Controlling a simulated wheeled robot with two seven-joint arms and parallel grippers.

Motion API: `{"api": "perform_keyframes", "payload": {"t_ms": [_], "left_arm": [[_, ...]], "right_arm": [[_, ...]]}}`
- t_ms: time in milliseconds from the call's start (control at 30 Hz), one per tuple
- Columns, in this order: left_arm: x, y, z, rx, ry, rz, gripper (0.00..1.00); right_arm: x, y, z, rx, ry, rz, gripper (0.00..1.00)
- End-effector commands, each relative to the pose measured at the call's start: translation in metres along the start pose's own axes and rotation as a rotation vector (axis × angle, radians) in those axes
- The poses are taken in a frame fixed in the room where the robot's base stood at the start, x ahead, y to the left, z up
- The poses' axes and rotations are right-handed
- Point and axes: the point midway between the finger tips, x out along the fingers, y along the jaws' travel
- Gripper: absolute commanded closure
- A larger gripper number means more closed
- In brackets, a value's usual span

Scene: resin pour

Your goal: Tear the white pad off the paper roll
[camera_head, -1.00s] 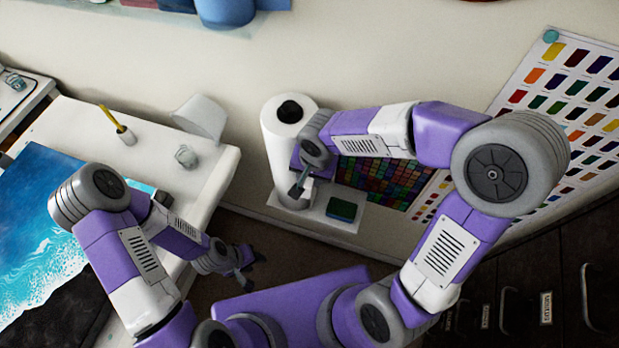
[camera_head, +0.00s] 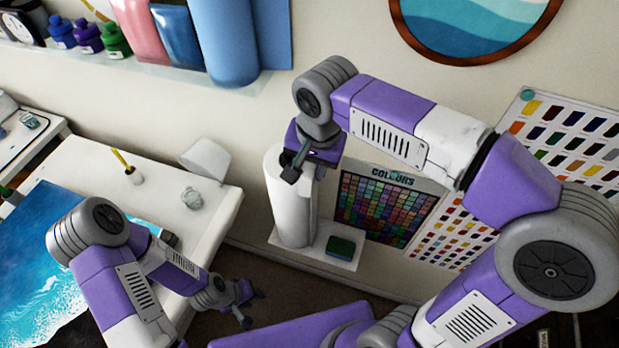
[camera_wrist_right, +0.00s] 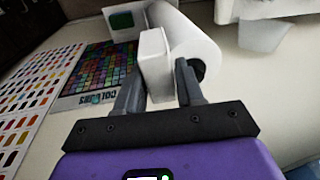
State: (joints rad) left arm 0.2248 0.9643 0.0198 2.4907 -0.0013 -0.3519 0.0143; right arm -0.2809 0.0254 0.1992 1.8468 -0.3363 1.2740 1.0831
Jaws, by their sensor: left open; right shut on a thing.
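The paper roll (camera_head: 287,210) stands upright on a small white shelf against the wall, its top partly hidden by my right gripper. My right gripper (camera_head: 295,168) is at the upper end of the roll. In the right wrist view, the right gripper (camera_wrist_right: 160,85) is shut on the white pad (camera_wrist_right: 155,62), a flat white block. The pad overlaps the side of the roll (camera_wrist_right: 188,38) there; I cannot tell whether they touch. My left gripper (camera_head: 252,306) is open and empty, low beside the table's right edge.
A green-topped sponge (camera_head: 341,247) lies on the shelf (camera_head: 325,258) right of the roll. A colour chart (camera_head: 385,208) hangs behind.

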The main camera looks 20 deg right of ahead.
Motion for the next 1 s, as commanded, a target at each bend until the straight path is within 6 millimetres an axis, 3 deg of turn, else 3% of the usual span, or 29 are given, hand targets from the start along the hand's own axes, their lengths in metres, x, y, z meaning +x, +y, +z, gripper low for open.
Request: {"api": "perform_keyframes", "payload": {"t_ms": [100, 300, 1000], "left_arm": [[-0.004, 0.002, 0.0, 0.0, 0.0, 0.0, 0.57], [-0.006, 0.002, 0.0, 0.0, 0.0, 0.0, 0.57], [-0.008, 0.003, 0.0, 0.0, 0.0, 0.0, 0.57]], "right_arm": [[-0.018, -0.003, -0.002, -0.001, 0.001, -0.002, 0.99], [-0.032, -0.005, 0.0, -0.002, 0.0, -0.001, 0.99], [-0.042, -0.008, 0.027, -0.002, 0.001, -0.001, 0.99]]}}
